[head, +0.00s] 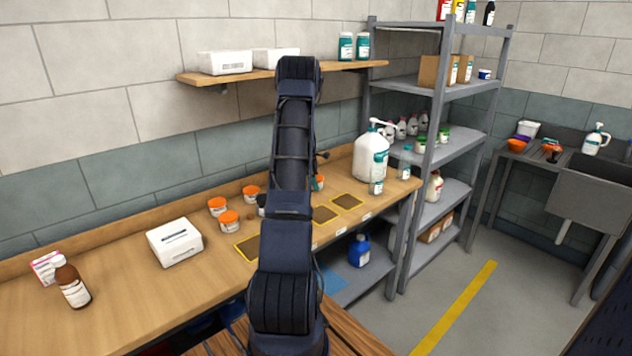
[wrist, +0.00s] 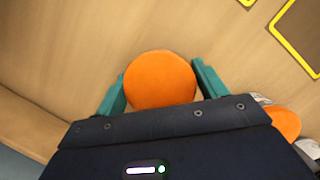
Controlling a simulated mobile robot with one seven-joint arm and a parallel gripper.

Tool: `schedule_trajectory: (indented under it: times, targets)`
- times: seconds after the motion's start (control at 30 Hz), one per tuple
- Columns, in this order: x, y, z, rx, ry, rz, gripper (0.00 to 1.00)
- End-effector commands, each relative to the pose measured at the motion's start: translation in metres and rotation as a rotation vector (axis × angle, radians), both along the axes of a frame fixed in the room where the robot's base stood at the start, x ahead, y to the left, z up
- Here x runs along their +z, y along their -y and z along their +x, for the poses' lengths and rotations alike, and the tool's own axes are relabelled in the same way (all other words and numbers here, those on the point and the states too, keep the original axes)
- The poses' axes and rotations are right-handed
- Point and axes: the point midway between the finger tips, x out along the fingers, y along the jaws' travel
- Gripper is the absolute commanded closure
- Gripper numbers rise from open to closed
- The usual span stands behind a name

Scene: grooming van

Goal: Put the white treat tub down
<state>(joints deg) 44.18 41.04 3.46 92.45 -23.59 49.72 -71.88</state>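In the wrist view a tub's round orange lid (wrist: 160,79) sits between the two teal fingers of my gripper (wrist: 161,85), which close on it from both sides. The tub's body is hidden under the lid, so its white wall does not show there. In the head view my arm hides the gripper. Several white tubs with orange lids stand on the wooden bench, among them a front one (head: 229,222). Part of another orange-lidded tub (head: 319,183) shows just right of my arm; I cannot tell whether it is the held one.
The wooden bench (head: 120,257) has yellow-edged dark squares (head: 346,202) near its front edge. A white box (head: 174,242), brown bottle (head: 72,283) and large pump jug (head: 371,157) stand on it. Another orange lid (wrist: 284,122) is close by my gripper. A wall shelf (head: 340,68) hangs above.

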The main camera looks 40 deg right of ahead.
Motion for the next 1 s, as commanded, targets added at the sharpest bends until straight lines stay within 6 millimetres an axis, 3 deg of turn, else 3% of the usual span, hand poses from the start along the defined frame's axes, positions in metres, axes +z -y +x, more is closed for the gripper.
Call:
schedule_trajectory:
  times: [0.07,0.47,1.0]
  targets:
    - [0.001,0.0,0.0,0.0,0.001,-0.001,0.14]
    - [0.008,0.0,0.001,0.001,0.002,-0.002,0.14]
    - [0.097,-0.018,0.019,0.001,0.002,-0.002,0.14]
